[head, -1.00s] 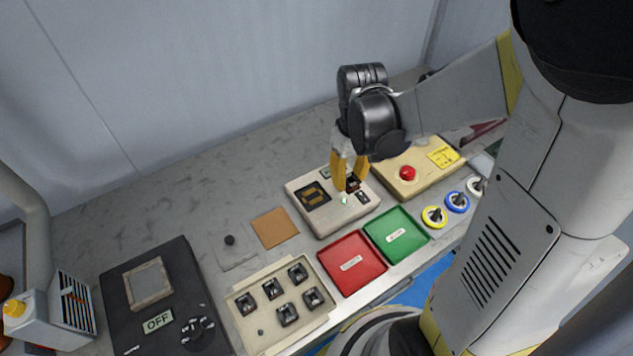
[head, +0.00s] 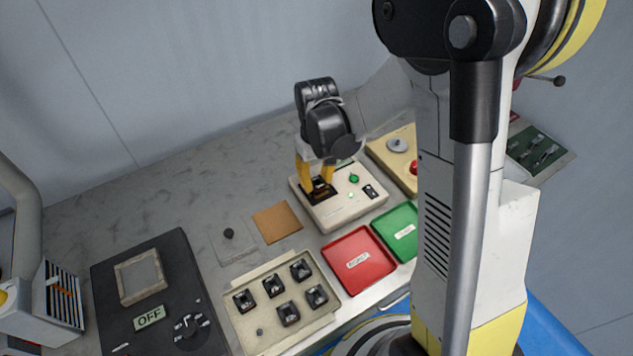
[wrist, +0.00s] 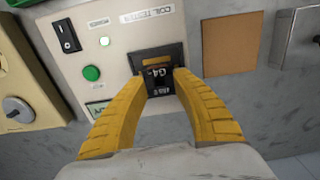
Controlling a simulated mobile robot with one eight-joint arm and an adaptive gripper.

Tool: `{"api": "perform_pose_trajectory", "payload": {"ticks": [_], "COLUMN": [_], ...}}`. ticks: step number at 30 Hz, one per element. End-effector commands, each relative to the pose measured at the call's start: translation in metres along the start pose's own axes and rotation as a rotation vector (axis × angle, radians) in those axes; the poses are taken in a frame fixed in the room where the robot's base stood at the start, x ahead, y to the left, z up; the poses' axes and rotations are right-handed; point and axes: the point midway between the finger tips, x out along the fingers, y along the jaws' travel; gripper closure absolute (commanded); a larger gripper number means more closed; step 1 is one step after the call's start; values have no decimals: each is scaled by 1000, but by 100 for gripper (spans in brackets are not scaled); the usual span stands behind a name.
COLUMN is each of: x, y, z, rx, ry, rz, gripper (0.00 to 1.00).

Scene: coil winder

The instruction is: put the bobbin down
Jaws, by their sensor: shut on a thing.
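My gripper (head: 318,188) is shut on a small dark bobbin (wrist: 155,72) at the coil tester (head: 345,212), a cream box. In the wrist view the yellow fingertips (wrist: 158,84) press on either side of the bobbin, which shows white lettering on its upper face. The bobbin is over or in the tester's dark socket (wrist: 150,57). I cannot tell whether it touches the bottom. The tester (wrist: 120,62) shows a lit green lamp, a green button and a black power switch.
A red tray (head: 338,252) and a green tray (head: 386,226) lie in front of the tester. A cream tray (head: 257,322) holds several dark bobbins. A brown pad (head: 277,222) lies left of the tester. A beige box (head: 380,150) stands close on its right.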

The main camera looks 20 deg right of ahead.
Motion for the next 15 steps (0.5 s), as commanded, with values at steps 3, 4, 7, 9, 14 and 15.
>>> {"api": "perform_pose_trajectory", "payload": {"ticks": [3,4,7,9,14,15], "x": [-1,-1,3,2,2,2], "y": [0,0,0,0,0,0], "z": [0,0,0,0,0,0], "rx": [0,0,0,0,0,0], "ry": [0,0,0,0,0,0], "rz": [0,0,0,0,0,0], "gripper": [100,100,100,50,49,49]}}
